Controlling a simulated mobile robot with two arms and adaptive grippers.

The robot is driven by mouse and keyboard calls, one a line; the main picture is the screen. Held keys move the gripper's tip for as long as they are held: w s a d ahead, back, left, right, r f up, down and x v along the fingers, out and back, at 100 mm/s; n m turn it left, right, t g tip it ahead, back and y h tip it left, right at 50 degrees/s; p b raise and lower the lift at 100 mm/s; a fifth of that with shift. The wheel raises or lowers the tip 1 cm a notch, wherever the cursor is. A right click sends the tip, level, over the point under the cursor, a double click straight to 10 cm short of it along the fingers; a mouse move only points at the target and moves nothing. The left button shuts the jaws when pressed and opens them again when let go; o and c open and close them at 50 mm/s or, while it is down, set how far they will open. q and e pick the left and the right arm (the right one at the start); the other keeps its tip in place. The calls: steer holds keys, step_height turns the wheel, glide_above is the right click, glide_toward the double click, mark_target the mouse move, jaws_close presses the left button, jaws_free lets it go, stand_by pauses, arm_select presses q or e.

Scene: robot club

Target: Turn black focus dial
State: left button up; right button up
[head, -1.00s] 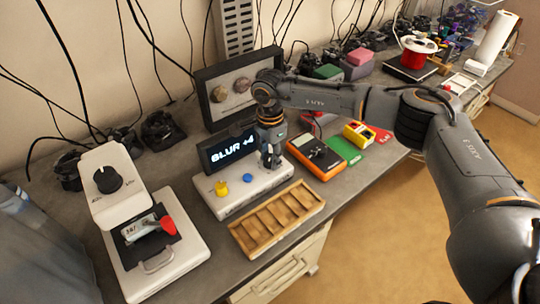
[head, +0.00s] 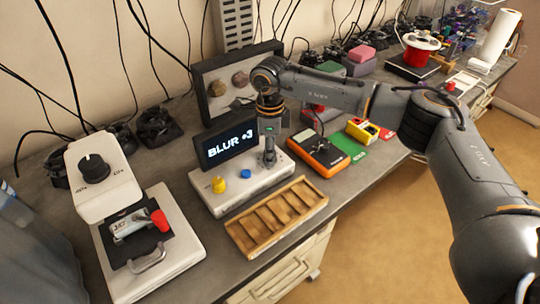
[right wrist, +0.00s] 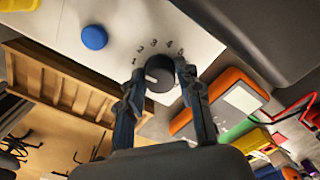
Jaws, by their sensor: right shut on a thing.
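The black focus dial (right wrist: 161,75) sits on the white control box (head: 206,190), with printed numbers around it. My right gripper (right wrist: 158,78) is shut on the dial, one finger on each side. In the head view my right gripper (head: 269,158) comes down over the box's right end and hides most of the dial. The display (head: 228,147) behind the box reads "BLUR +3". A yellow knob (head: 218,185) and a blue button (head: 246,174) are on the same box. My left gripper is out of view.
A wooden compartment tray (head: 243,240) lies in front of the box. An orange multimeter (head: 318,152) stands to its right. A white device with a black knob (head: 93,167) and red-tipped lever stands at left.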

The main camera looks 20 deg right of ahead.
steer(key=m+b, duration=0.1)
steer(key=m, duration=0.2)
steer(key=shift+f+m+b, duration=0.15)
steer(key=shift+m+b, duration=0.25)
steer(key=m+b, duration=0.1)
steer(key=m, duration=0.3)
steer(key=shift+b, duration=0.4)
steer(key=m+b, duration=0.1)
steer(key=m, duration=0.3)
steer(key=shift+m+b, duration=0.5)
steer(key=shift+m, duration=1.4)
steer(key=o, duration=1.1)
steer(key=shift+o, duration=0.2)
